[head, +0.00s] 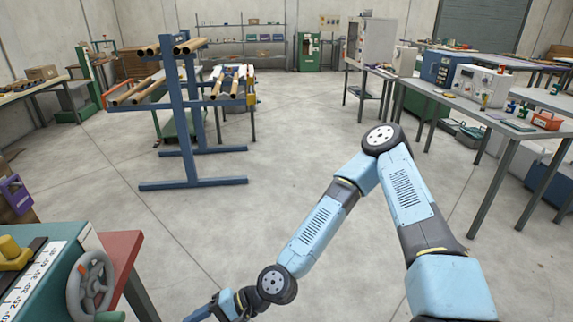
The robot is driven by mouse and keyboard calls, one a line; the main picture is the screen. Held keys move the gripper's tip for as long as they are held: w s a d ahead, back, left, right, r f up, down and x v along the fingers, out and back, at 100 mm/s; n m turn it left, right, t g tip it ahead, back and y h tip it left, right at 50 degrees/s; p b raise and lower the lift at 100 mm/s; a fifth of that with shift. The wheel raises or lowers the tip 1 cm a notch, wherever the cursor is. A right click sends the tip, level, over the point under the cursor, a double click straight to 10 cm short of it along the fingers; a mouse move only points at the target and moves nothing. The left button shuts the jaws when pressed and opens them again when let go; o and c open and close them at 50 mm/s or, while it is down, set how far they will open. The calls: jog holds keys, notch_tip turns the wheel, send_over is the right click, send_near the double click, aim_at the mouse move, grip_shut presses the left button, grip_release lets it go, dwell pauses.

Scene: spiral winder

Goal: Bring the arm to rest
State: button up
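My blue arm is raised and bent at a high elbow in the right half of the head view. Its forearm slopes down to the lower left, and its wrist is near the bottom edge, over the floor. The end of my arm runs towards the bottom edge, right of the machine with the handwheel. The fingertips cannot be made out, so I cannot tell whether my gripper is open or shut or whether it holds anything.
A teal machine with a grey handwheel (90,285) and a red end (121,252) stands at lower left, close to my wrist. A blue rack (188,120) holds tubes ahead on the left. A long workbench (480,113) with instruments lines the right. The middle floor (290,130) is clear.

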jog(key=w+d+f+n+t+h, duration=0.2)
jog(key=w+d+n+h, duration=0.35)
jog(key=w+d, duration=0.7)
jog(key=w+d+r+m+t+h, duration=0.1)
jog(key=w+d+r+t+h, duration=0.15)
jog(key=d+r, duration=0.4)
jog(key=w+d+r+m+t+h, duration=0.1)
jog(key=w+d+r+h, duration=0.25)
jog(key=d+r, duration=0.35)
jog(key=s+d+r+t+h, duration=0.1)
jog(key=d+r, duration=0.4)
jog(key=r, duration=0.2)
jog(key=d+r+t+h, duration=0.1)
jog(key=d+r+t, duration=0.1)
jog(key=d+r, duration=0.5)
jog(key=s+d+r+m, duration=0.1)
jog(key=s+d+r, duration=0.1)
jog(key=s+r, duration=0.4)
jog(key=s+d+r+m+t, duration=0.1)
jog(key=s+d+r, duration=0.2)
jog(key=s+r, duration=0.3)
notch_tip(320, 180, up, 3)
jog(key=shift+s+d+f+y, duration=0.15)
jog(key=shift+d+y, duration=0.05)
jog(key=shift+y, duration=0.25)
jog(key=shift+t, duration=0.25)
jog(key=shift+c, duration=0.9)
